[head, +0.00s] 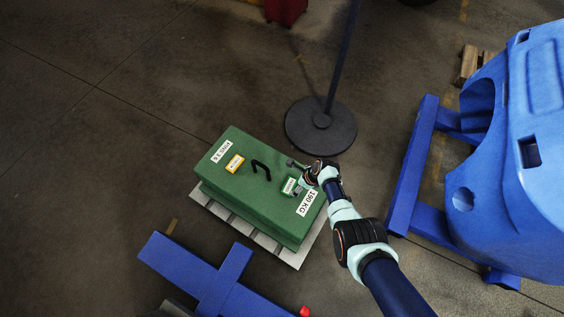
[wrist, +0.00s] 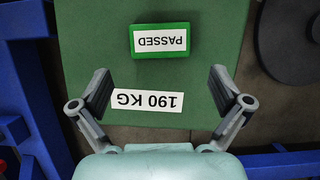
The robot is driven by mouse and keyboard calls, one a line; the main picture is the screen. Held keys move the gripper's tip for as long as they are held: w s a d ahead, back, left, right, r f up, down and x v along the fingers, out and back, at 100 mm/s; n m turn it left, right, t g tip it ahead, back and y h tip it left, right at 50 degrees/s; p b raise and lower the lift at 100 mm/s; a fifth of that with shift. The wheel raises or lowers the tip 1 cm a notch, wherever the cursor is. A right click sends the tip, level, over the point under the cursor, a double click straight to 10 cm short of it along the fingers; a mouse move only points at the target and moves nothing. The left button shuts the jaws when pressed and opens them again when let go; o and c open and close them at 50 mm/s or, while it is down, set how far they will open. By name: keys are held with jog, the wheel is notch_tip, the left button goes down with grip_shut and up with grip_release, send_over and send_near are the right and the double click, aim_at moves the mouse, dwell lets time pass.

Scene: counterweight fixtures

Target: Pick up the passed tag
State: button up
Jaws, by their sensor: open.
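The passed tag (wrist: 160,53) is a small green block with a white label reading PASSED, upside down in the wrist view. It lies on top of the green counterweight (head: 235,205), near the end marked 190 KG; in the head view the tag (head: 289,186) is just left of my gripper (head: 299,178). In the wrist view my gripper (wrist: 161,88) is open and empty. Its two fingers are spread wider than the tag, which lies beyond the fingertips and roughly centred between them. No contact with the tag is visible.
Blue frames are at front left and right. Floor at left is clear.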

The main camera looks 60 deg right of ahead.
aim_at(290, 186)
jog(key=b+x, duration=0.7)
jog(key=shift+s+f+b, duration=0.1)
jog(key=shift+f+b, duration=0.2)
jog(key=shift+f, duration=0.15)
jog(key=shift+r, duration=0.15)
jog(key=c, duration=0.8)
notch_tip(290, 186, up, 20)
jog(key=p, duration=1.7)
